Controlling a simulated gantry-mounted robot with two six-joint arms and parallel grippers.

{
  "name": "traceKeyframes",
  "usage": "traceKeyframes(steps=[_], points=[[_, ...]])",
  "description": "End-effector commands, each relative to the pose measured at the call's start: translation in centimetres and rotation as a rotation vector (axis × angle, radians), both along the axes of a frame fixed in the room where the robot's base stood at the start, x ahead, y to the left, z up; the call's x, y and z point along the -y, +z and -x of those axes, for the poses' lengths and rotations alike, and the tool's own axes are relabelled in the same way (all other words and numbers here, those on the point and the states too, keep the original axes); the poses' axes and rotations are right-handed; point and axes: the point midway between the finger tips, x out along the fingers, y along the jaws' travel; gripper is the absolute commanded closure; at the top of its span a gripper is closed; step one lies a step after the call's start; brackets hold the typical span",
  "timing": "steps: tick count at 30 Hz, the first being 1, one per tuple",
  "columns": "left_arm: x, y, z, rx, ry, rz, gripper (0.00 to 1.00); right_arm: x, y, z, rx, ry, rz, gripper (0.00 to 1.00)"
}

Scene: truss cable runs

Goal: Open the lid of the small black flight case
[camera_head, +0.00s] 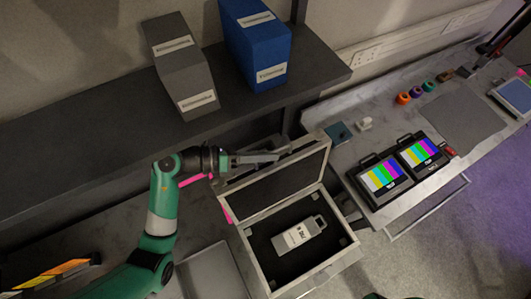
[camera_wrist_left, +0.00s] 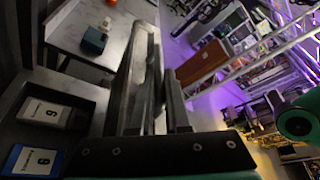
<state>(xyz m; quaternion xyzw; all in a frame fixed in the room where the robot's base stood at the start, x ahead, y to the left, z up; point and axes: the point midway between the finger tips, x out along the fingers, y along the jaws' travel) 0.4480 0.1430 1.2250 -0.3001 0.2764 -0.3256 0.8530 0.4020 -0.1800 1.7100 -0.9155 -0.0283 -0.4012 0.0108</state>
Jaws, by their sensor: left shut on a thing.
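The small flight case (camera_head: 346,262), dark inside with pale grey edges, stands on the bench in the head view. Its lid (camera_head: 278,187) is raised, tilted up from the base, with its dark lining showing. A grey labelled device with a handle (camera_head: 299,235) lies inside the base. My left gripper (camera_head: 272,156) is at the lid's upper edge and shut on it. In the left wrist view, the two long fingers (camera_wrist_left: 152,85) flank a pale edge; the exact contact is hard to see. My right gripper is not in view.
A grey binder (camera_head: 180,62) and a blue binder (camera_head: 255,42) stand on the shelf behind. Two monitors with colour bars (camera_head: 385,177) lie on the bench to the right. A flat grey panel (camera_head: 213,270) is left of the case. Bare floor lies at front right.

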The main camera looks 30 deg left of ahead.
Motion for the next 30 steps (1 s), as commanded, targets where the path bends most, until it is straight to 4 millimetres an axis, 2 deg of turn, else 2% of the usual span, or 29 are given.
traceKeyframes(steps=[12, 16, 22, 30], points=[[0.0, 0.1, 0.0, 0.002, -0.001, 0.0, 1.0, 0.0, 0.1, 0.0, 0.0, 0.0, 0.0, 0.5], [1.0, 0.9, 0.6, 0.02, -0.002, -0.03, 1.0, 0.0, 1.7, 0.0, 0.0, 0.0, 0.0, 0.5], [3.8, 1.5, 2.4, 0.08, -0.004, -0.128, 1.0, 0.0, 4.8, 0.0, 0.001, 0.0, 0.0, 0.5], [4.4, 1.0, 2.8, 0.104, 0.0, -0.162, 1.0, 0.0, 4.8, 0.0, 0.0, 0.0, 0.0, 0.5]])
